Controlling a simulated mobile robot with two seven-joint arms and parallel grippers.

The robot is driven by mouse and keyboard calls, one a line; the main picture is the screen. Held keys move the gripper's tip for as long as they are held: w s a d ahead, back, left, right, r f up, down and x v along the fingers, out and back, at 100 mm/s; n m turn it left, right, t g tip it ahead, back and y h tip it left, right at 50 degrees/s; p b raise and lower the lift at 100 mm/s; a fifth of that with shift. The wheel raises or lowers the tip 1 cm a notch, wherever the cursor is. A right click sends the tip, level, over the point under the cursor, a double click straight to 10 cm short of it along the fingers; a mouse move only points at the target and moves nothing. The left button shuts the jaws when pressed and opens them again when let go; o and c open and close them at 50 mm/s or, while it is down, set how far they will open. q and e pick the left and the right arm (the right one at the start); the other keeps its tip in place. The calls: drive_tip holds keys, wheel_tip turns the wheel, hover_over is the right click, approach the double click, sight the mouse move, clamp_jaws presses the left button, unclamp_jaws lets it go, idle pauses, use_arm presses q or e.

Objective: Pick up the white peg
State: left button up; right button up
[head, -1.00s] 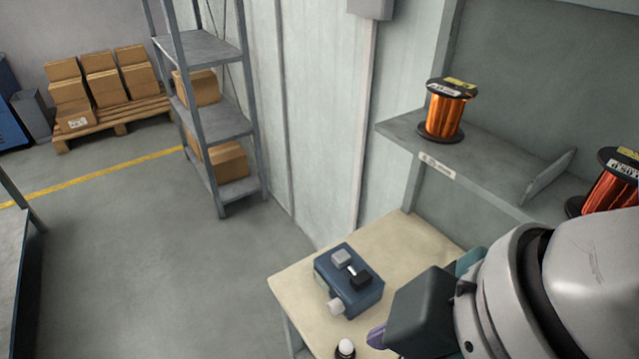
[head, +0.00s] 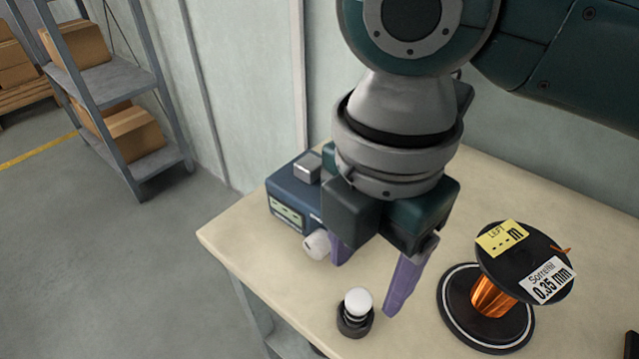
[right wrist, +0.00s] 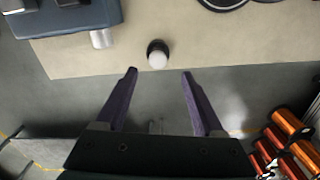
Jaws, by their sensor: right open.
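The white peg (head: 358,301) has a rounded white top and stands upright in a small black round holder (head: 355,322) near the table's front edge. It also shows in the right wrist view (right wrist: 157,60), just beyond the fingertips and roughly centred between them. My right gripper (head: 365,287) points down with its purple fingers apart and nothing between them. It shows open in the right wrist view (right wrist: 159,72). The gap between fingers and peg is hard to judge. My left gripper is not in view.
A copper wire spool (head: 490,295) stands on a black base to the right. The cream table (head: 245,225) ends just in front of the peg.

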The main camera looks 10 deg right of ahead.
sight(360, 297)
wheel_tip(360, 297, down, 2)
drive_tip(key=f, duration=0.1)
drive_tip(key=f+b, duration=0.1)
drive_tip(key=f, duration=0.3)
drive_tip(key=shift+w+f, duration=0.1)
drive_tip(key=shift+w, duration=0.15)
drive_tip(key=shift+c, duration=0.2)
drive_tip(key=shift+d, duration=0.1)
clamp_jaws()
